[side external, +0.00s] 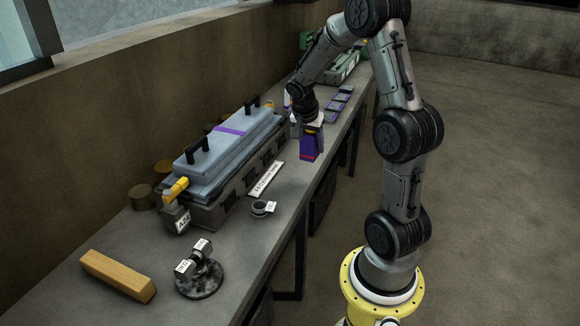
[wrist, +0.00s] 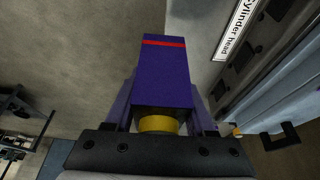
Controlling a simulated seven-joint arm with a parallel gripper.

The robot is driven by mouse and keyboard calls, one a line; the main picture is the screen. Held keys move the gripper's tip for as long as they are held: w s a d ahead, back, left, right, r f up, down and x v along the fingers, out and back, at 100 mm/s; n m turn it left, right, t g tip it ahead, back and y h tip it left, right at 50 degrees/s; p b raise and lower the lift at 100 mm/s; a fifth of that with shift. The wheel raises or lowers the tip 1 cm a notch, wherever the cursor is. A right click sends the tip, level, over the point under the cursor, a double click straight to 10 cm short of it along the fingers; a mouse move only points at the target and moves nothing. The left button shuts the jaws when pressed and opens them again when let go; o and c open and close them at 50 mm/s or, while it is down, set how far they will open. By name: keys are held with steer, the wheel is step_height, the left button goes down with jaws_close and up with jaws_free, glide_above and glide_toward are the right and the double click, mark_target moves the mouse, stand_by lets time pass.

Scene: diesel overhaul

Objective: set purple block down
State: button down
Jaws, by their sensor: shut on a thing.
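The purple block (side external: 309,148) is in my gripper near the bench's front edge, to the right of the engine in the side view. In the wrist view the purple block (wrist: 165,80) points away from my gripper (wrist: 160,118), with a red stripe near its far end and a yellow part at its near end. My gripper (side external: 308,128) is shut on it, one finger on each side. The side view does not clearly show whether the block's lower end touches the bench top.
The engine with the blue-grey cylinder head (side external: 228,140) stands left of the block, with a white label (side external: 268,179) along its front. A tray with purple dividers (side external: 341,103) lies behind. A small ring (side external: 260,208), a black round stand (side external: 200,278) and a wooden bar (side external: 118,275) are nearer. The bench edge drops to the floor.

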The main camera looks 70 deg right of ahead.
steer(key=shift+w+a+r, duration=0.3)
steer(key=shift+a, duration=0.15)
steer(key=shift+w+d, duration=0.1)
steer(key=shift+w, duration=0.2)
steer(key=w+d+f, duration=0.8)
steer(key=d, duration=0.1)
steer(key=shift+w+f, duration=0.15)
steer(key=shift+w+d+f, duration=0.3)
steer(key=shift+w+f, duration=0.05)
steer(key=shift+f, duration=0.2)
steer(key=shift+w+d+f, duration=0.1)
steer(key=shift+f, duration=1.55)
steer(key=shift+f, duration=0.15)
steer(key=shift+c, duration=1.2)
jaws_free()
steer(key=shift+f, duration=0.1)
